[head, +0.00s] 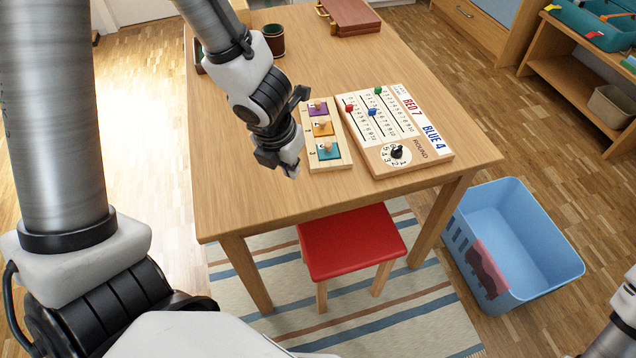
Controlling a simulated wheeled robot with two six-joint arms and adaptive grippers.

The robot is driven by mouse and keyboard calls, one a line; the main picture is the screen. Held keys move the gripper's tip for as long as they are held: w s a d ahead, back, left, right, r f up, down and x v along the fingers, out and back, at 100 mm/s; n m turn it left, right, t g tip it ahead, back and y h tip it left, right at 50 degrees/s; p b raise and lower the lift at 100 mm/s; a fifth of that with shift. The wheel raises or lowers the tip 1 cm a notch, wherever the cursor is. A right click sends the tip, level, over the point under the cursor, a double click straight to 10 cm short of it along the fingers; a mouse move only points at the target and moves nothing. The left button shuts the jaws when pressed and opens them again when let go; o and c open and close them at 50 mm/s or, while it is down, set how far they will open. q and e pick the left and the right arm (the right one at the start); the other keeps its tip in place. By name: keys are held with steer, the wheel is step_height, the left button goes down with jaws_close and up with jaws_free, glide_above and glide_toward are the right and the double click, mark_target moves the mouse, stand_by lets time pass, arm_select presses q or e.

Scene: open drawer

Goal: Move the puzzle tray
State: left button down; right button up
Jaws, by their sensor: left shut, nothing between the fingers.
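The puzzle tray (334,162) is a narrow light-wood board lying flat on the wooden table. It holds a purple, an orange and a teal piece, each with a wooden knob. My left gripper (279,167) is shut and empty, just left of the tray's near half.
A scoreboard (433,150) with red, blue and green markers lies just right of the tray. A red stool (350,240) and blue bin (545,262) are on the floor. The table's (235,205) near-left area is clear.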

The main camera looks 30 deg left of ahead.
mark_target(308, 178)
arm_select(q)
steer(key=a+f+b, duration=0.1)
steer(key=w+f+b, duration=0.1)
steer(key=f, duration=0.1)
steer(key=shift+a, duration=0.4)
steer(key=b+x, duration=0.1)
steer(key=x, duration=0.1)
steer(key=b+x, duration=0.4)
steer(key=x, duration=0.1)
steer(key=shift+w+d+f, duration=0.1)
steer(key=shift+d, duration=0.25)
steer(key=shift+w+a+r+p, duration=0.1)
steer(key=shift+w+r+p, duration=0.5)
steer(key=shift+w+p, duration=0.35)
steer(key=w, duration=0.1)
steer(key=w+f+p, duration=0.1)
steer(key=shift+w+f, duration=0.1)
steer(key=shift+w, duration=0.15)
steer(key=shift+s, duration=0.15)
arm_select(e)
steer(key=f, duration=0.2)
steer(key=a+f, duration=0.1)
steer(key=f, duration=0.1)
steer(key=shift+s+f, duration=0.1)
steer(key=shift+s, duration=0.1)
